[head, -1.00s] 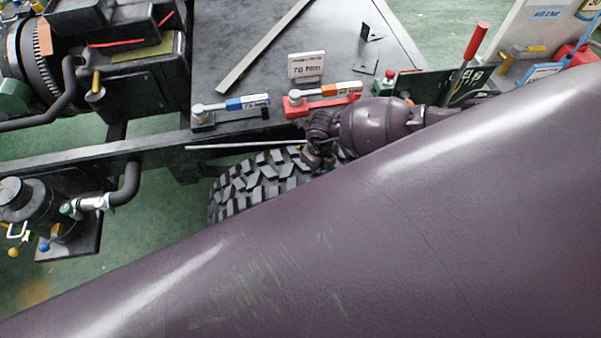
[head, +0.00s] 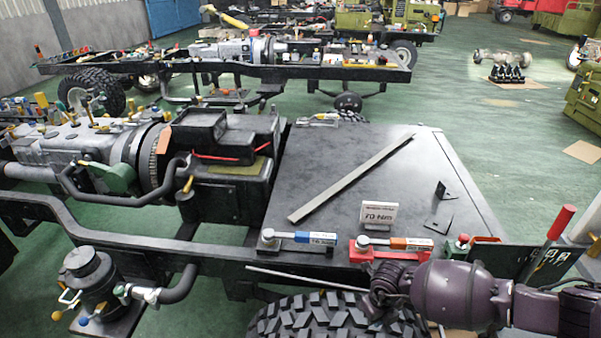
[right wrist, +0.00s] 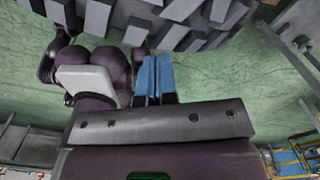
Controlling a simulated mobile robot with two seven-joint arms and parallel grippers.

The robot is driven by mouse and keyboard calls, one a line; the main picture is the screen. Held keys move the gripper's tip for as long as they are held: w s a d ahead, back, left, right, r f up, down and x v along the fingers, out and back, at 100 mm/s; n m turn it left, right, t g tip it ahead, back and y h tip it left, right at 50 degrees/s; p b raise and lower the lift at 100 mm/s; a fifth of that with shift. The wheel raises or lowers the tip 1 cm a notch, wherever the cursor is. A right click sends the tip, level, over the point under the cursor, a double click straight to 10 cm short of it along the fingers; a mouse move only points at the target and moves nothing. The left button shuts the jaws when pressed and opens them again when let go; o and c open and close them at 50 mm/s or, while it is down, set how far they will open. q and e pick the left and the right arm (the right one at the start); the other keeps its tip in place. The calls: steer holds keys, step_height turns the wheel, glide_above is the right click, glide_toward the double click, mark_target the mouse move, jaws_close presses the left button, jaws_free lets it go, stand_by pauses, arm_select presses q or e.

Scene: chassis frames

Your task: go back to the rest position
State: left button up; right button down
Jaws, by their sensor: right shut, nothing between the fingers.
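My right arm comes in from the lower right in the head view. Its purple wrist end (head: 385,290) is above the front tyre, close to the near rail of the chassis; the fingertips are hard to make out there. In the right wrist view my right gripper (right wrist: 155,78) shows two blue fingertips side by side, shut and empty, with the tyre tread beyond them. My left gripper is not in view.
The black chassis deck (head: 300,180) holds a grey strip (head: 350,178), a 70 Nm sign (head: 378,214), a blue-marked wrench (head: 315,238) and an orange-marked wrench (head: 410,243). The knobbly tyre (head: 310,318) is just below my wrist. Green floor (head: 490,150) is open behind.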

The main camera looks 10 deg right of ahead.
steer(key=w+a+r+m+t+y, duration=0.1)
steer(key=w+a+r+t+y, duration=0.1)
steer(key=a+r+y, duration=0.5)
steer(key=w+a+r+m+t+y, duration=0.25)
steer(key=a+r+y, duration=0.2)
steer(key=a, duration=0.55)
step_height(320, 180, up, 9)
steer(key=w+m+t+y, duration=0.1)
steer(key=w+m+t, duration=0.2)
steer(key=m+t, duration=0.65)
steer(key=s+d+f+m+t+h+b, duration=0.1)
steer(key=s+d+f+m+h, duration=0.15)
steer(key=d+m+h, duration=0.4)
steer(key=s+d+f+m+h+b, duration=0.1)
steer(key=s+d+f+m+h, duration=0.15)
steer(key=m, duration=0.75)
steer(key=s+d+f+m+g+h, duration=0.1)
steer(key=s+d+f+m+h, duration=0.1)
steer(key=s+d+f+m, duration=0.2)
steer(key=s+d+f+m+g+h+b, duration=0.1)
steer(key=s+d+f+m, duration=0.3)
steer(key=s+f, duration=0.4)
steer(key=s+g, duration=0.1)
steer(key=s, duration=0.4)
steer(key=shift+d+f+h, duration=0.35)
